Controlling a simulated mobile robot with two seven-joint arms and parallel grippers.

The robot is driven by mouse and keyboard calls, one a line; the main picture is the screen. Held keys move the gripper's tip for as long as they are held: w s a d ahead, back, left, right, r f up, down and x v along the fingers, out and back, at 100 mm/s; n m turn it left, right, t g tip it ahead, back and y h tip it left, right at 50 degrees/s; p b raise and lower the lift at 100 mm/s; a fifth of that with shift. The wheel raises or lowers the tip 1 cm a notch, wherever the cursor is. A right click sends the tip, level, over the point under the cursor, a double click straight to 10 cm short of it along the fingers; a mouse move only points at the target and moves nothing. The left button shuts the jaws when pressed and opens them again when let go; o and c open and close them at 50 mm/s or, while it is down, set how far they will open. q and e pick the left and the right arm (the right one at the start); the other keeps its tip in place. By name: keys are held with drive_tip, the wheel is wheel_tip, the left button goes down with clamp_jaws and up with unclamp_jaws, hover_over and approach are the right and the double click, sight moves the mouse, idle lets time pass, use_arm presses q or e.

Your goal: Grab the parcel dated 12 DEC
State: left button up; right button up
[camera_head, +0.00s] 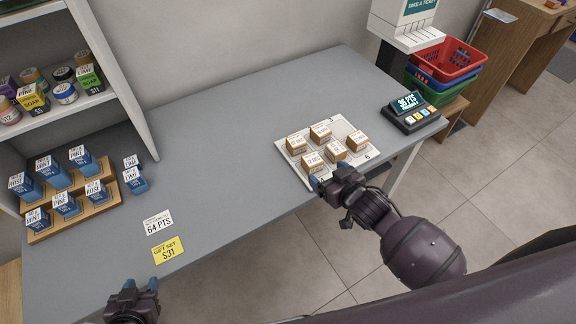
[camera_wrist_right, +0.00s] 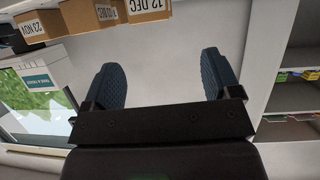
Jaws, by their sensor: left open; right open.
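Several small cardboard parcels with white date labels sit on a white board (camera_head: 290,160) on the grey counter. In the right wrist view, the parcel labelled 12 DEC (camera_wrist_right: 146,11) is at the top edge, partly cut off, beyond the fingers. In the head view it appears to be the front-left parcel (camera_head: 312,163); its label is too small to read surely. My right gripper (camera_head: 328,176) is open and empty, just in front of that parcel; its fingers also show in the wrist view (camera_wrist_right: 163,77). My left gripper (camera_head: 140,285) is open and empty at the counter's front-left edge.
Parcels labelled 10 DEC (camera_wrist_right: 104,13) and 23 NOV (camera_wrist_right: 38,27) stand beside it. A points display (camera_head: 411,108) is to the right. Blue boxes on a wooden stand (camera_head: 75,215) and price cards (camera_head: 167,250) are at the left. The counter middle (camera_head: 215,140) is clear.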

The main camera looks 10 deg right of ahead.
sight(313, 159)
drive_tip(key=shift+m, duration=0.3)
drive_tip(key=x, duration=0.4)
drive_tip(key=shift+w+d+f, duration=0.15)
drive_tip(key=shift+w+d, duration=0.05)
drive_tip(key=shift+d, duration=0.1)
drive_tip(key=shift+d+f+x, duration=0.1)
drive_tip(key=shift+f+x, duration=0.05)
drive_tip(key=shift+x, duration=1.45)
drive_tip(key=shift+d+f+x, duration=0.15)
drive_tip(key=shift+x, duration=1.45)
drive_tip(key=c, duration=1)
drive_tip(key=shift+c, duration=0.2)
drive_tip(key=shift+r, duration=0.15)
